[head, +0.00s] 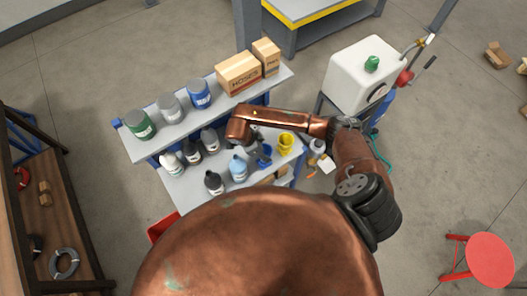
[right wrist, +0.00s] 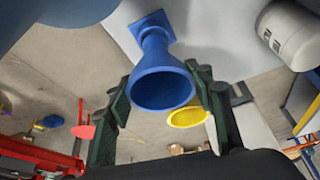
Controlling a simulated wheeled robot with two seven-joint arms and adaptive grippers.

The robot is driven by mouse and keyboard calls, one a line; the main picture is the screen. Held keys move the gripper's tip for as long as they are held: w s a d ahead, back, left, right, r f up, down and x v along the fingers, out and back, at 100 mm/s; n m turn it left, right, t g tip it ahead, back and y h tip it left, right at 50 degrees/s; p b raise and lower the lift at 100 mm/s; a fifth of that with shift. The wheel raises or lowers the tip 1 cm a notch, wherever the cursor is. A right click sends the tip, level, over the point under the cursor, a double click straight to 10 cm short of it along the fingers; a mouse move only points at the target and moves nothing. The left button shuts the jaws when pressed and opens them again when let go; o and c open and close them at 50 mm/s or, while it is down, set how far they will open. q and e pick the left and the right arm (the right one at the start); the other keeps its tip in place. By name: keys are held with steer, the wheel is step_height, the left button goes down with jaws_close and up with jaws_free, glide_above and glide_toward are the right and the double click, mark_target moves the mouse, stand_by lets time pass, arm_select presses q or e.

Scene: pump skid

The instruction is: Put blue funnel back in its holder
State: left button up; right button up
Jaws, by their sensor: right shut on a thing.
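The blue funnel (right wrist: 162,82) is between the two fingers of my right gripper (right wrist: 162,98) in the right wrist view, its wide mouth towards the camera. Its narrow end points up in the picture, towards a grey surface. In the head view the funnel (head: 266,151) shows partly beside my right gripper (head: 259,153), over the right part of the lower shelf. A yellow funnel (head: 286,142) is just right of it, and also shows in the right wrist view (right wrist: 188,114). I cannot make out the blue funnel's holder. My left gripper is not in view.
Several bottles, such as a light blue one (head: 238,169), stand on the lower shelf left of my gripper. The upper shelf (head: 222,104) holds cans and two boxes. A white tank (head: 359,73) stands at the right. A red stool (head: 490,259) is far right.

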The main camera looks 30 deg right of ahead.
steer(key=shift+f+b, duration=1)
steer(key=shift+f, duration=0.15)
steer(key=o, duration=1.4)
steer(key=v, duration=1.2)
